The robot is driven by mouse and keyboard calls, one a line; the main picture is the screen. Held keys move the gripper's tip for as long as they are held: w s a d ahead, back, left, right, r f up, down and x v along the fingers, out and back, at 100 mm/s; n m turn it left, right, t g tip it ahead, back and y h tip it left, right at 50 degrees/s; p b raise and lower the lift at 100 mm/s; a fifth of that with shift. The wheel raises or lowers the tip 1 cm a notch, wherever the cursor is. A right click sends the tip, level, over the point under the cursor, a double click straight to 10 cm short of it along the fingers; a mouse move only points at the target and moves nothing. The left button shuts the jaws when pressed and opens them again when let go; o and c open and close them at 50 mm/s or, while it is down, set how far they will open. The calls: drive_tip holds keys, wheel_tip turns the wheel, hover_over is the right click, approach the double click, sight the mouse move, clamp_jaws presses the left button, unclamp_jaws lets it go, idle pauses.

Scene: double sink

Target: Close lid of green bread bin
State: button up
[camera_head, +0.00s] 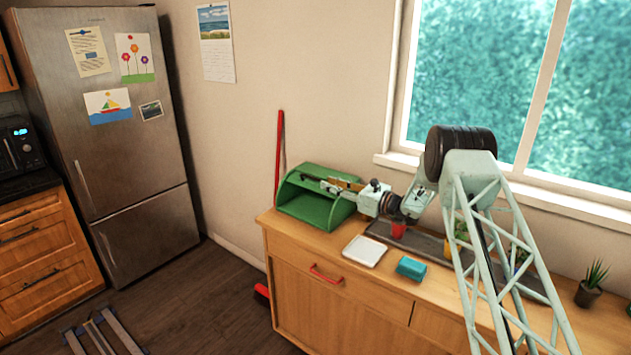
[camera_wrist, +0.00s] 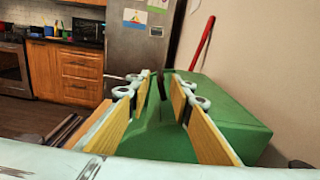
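The green bread bin (camera_head: 306,211) stands at the left end of the wooden counter. Its front looks open, with the rounded end wall and the inside showing; the lid's exact position is hard to make out behind my gripper. My gripper (camera_head: 328,185) reaches in from the right, at the height of the bin's upper part. In the wrist view my gripper (camera_wrist: 161,80) has its two tan-padded fingers spread apart over the green bin (camera_wrist: 225,120). A narrow dark part shows between the fingertips; whether they touch it cannot be told.
A white tray (camera_head: 364,251) and a teal box (camera_head: 411,268) lie on the counter (camera_head: 380,300) right of the bin. A red broom handle (camera_head: 279,150) leans behind the bin. The fridge (camera_head: 110,120) is at left.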

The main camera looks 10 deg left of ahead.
sight(316, 179)
drive_tip(key=shift+x, duration=3.8)
drive_tip(key=shift+c, duration=0.2)
clamp_jaws()
